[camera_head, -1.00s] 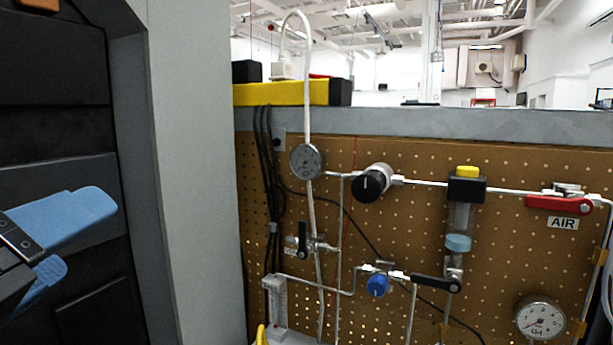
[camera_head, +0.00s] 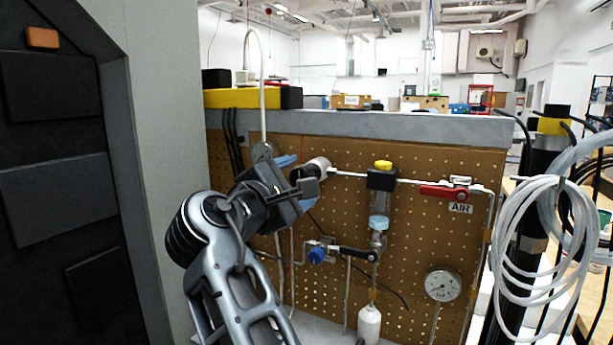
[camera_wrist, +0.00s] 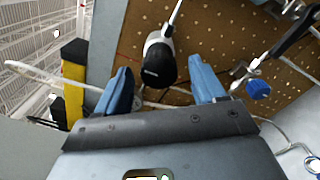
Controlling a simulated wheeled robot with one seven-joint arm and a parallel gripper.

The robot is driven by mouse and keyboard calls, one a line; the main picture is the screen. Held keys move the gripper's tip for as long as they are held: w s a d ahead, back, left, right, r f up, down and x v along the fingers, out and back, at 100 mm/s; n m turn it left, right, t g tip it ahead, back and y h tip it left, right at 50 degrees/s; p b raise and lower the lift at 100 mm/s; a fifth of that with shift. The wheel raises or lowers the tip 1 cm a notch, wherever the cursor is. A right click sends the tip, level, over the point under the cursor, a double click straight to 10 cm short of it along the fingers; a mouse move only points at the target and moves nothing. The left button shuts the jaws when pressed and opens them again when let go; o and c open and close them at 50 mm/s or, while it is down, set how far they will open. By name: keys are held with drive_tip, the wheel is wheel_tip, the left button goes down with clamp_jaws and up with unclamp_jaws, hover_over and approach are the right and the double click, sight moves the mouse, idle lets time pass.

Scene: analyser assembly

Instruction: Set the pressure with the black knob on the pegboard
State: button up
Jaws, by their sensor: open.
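The black knob (camera_wrist: 157,60) shows in the wrist view at upper middle, between the two blue fingers of my gripper (camera_wrist: 159,68). The fingers are apart, one on each side of the knob, with visible gaps; I cannot tell how deep the knob sits between them. A small white mark shows on its face. In the head view my gripper (camera_head: 298,184) is in front of the knob and hides its black face; the pale regulator body (camera_head: 319,166) behind it shows on the pegboard (camera_head: 430,230). A gauge (camera_head: 263,151) to the left is partly hidden.
Close by are a blue knob (camera_head: 317,255) with a black lever (camera_head: 357,253) below, a red AIR valve handle (camera_head: 444,192), and a lower gauge (camera_head: 442,284). A grey wall (camera_head: 170,160) stands left. Coiled white tubing (camera_head: 525,235) hangs right.

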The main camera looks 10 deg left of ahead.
drive_tip(key=shift+x, duration=1.5)
drive_tip(key=shift+a, duration=0.1)
drive_tip(key=c, duration=1.1)
